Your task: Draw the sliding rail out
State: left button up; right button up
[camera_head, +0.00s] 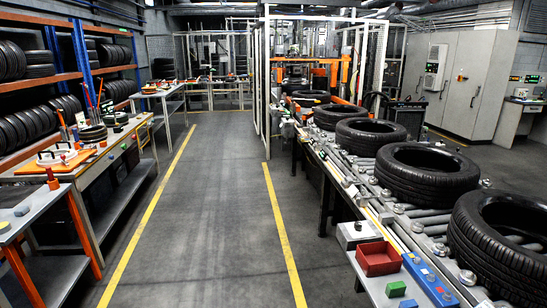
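Neither of my grippers is in view. A roller conveyor (432,214) runs along the right side and carries several black tyres, the nearest one (500,245) cut off by the right edge. A long blue bar (428,278) with round silver parts on top lies along the conveyor's near left side. A pale rail strip (365,200) runs farther back along the same side. I cannot tell which of these is the sliding rail, or whether it is drawn out.
Workbenches (85,172) and tyre racks (40,83) line the left. The floor aisle (205,215) between yellow lines is clear.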

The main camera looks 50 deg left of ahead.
aim_at(384, 195)
jog(key=u, duration=1)
jog(key=i+j, duration=0.15)
jog(key=i, duration=0.3)
jog(key=i+j, duration=0.15)
jog(key=i, duration=0.35)
jog(key=i+j, duration=0.15)
jog(key=i, duration=0.3)
jog(key=i+j, duration=0.2)
jog(key=i, duration=0.3)
jog(key=i+j+z, duration=0.35)
jog(key=i, duration=0.35)
jog(key=i+j+z, duration=0.35)
jog(key=i+j, duration=0.25)
jog(key=i, duration=0.05)
